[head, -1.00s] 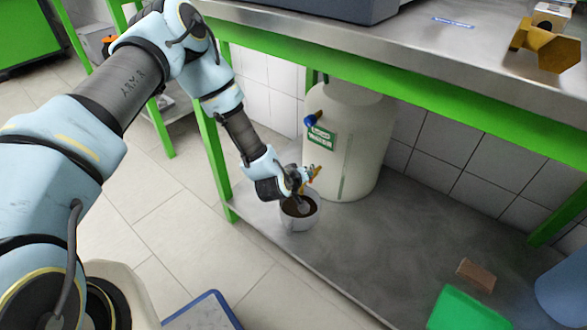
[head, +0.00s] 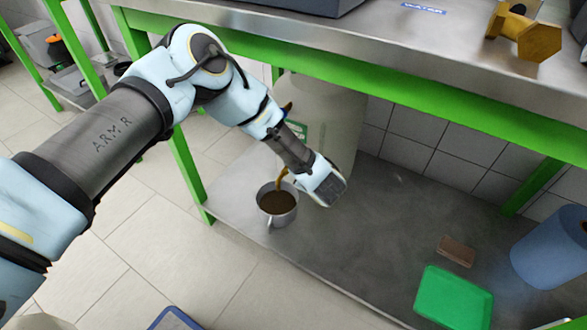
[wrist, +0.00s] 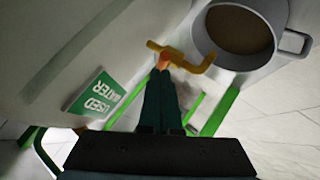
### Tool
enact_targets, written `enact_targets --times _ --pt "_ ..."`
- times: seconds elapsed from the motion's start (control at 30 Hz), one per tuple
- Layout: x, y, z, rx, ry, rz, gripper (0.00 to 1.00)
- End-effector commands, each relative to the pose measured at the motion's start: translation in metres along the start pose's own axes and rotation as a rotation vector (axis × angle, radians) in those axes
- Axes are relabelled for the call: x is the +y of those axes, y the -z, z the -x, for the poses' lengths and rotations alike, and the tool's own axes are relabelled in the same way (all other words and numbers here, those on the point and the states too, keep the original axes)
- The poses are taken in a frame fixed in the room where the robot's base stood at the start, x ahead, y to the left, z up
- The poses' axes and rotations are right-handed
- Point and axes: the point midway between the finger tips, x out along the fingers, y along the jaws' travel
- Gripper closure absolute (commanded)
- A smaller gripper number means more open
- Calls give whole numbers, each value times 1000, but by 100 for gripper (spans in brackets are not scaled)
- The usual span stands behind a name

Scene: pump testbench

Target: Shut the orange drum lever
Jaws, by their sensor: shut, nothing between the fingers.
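The pale drum (head: 335,120) stands on the lower shelf, with a green label (wrist: 95,95) reading "USED WATER" in the wrist view. In that view its yellow tap (wrist: 203,66) has a curved spout. The orange lever (wrist: 163,61) sits at the fingertips of my gripper (wrist: 162,73), which is shut and empty; whether they touch is unclear. A grey mug (wrist: 273,58) with brown liquid is near the spout. In the head view the mug (head: 278,218) stands below the tap (head: 281,178); my wrist is to its right and hides the lever.
A green box (head: 453,298), a small brown block (head: 455,251) and a blue container (head: 550,247) are on the right of the shelf. The green bench frame (head: 330,60) runs above. The shelf between mug and green box is clear.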

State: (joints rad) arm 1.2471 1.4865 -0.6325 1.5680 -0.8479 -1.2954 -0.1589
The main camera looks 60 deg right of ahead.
Motion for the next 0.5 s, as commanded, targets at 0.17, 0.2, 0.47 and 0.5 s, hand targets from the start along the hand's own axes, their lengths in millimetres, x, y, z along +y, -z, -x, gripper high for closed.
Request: enact_targets --times 0.17,0.2,0.47,0.5 --pt "1 3 -3 0 -1 0 100" --pt "1 4 -4 0 -1 0 100" --pt "2 11 -12 -1 -2 -1 100" --pt "2 11 -12 -1 -2 -1 100"
